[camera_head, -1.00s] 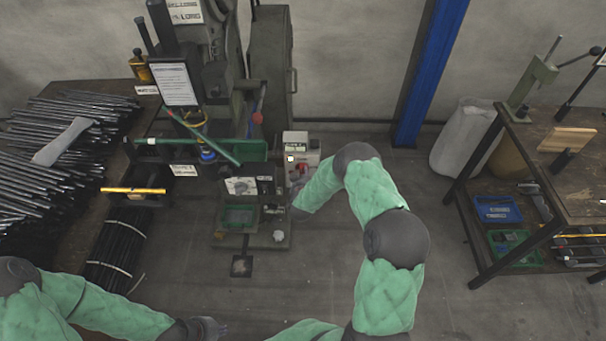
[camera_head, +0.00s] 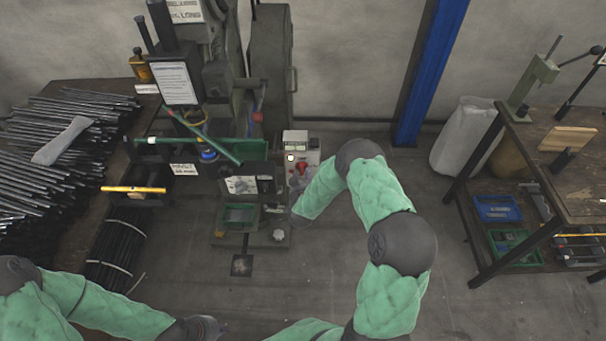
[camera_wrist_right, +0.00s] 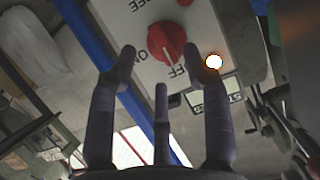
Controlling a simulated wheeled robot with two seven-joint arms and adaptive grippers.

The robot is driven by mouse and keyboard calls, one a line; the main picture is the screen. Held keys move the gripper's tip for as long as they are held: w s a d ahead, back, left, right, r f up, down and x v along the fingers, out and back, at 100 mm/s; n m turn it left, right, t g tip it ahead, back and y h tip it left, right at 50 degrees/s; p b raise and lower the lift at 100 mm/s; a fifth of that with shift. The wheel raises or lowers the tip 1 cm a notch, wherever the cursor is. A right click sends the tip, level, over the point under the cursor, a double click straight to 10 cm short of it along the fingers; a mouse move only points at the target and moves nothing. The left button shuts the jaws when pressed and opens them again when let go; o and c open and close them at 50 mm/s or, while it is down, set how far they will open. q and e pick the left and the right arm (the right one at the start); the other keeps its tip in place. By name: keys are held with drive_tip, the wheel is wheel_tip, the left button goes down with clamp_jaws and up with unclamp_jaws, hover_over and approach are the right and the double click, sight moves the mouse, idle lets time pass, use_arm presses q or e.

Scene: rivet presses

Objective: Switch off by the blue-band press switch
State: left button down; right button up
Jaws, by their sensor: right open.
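The press with a blue band (camera_head: 207,155) stands at the left of the head view. Its pale switch box (camera_head: 296,141) carries a red rotary knob (camera_head: 301,167) and a lit white lamp (camera_head: 290,158). In the right wrist view the red knob (camera_wrist_right: 166,43) sits just beyond the fingertips, with ON and OFF lettering beside it; its exact pointer position is hard to read. My right gripper (camera_wrist_right: 160,60) is open and empty, its fingers spread to either side below the knob. My left gripper (camera_head: 207,328) is at the bottom edge, its fingers unclear.
Dark rods (camera_head: 60,150) lie piled on the left table. A green tray (camera_head: 238,215) sits on the press base. A blue post (camera_head: 430,75) rises behind my right arm. A workbench (camera_head: 560,170) with bins stands at the right. The floor between is open.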

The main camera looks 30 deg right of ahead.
drive_tip(key=v, duration=0.8)
drive_tip(key=s+a+f+n+g+y, duration=0.1)
drive_tip(key=s+a+f+g+y, duration=0.1)
drive_tip(key=s+a+f+y, duration=0.4)
drive_tip(key=s+a+f+n+g+y, duration=0.1)
drive_tip(key=s+a+f+g, duration=0.1)
drive_tip(key=a+f, duration=0.35)
drive_tip(key=s+a+n+g+y, duration=0.1)
drive_tip(key=s+a+g+y, duration=0.1)
drive_tip(key=s+a, duration=0.3)
drive_tip(key=s+a+g+y, duration=0.2)
drive_tip(key=s+a+g, duration=0.3)
drive_tip(key=s, duration=0.6)
drive_tip(key=shift+s+a+f+n, duration=0.4)
drive_tip(key=shift+a, duration=0.3)
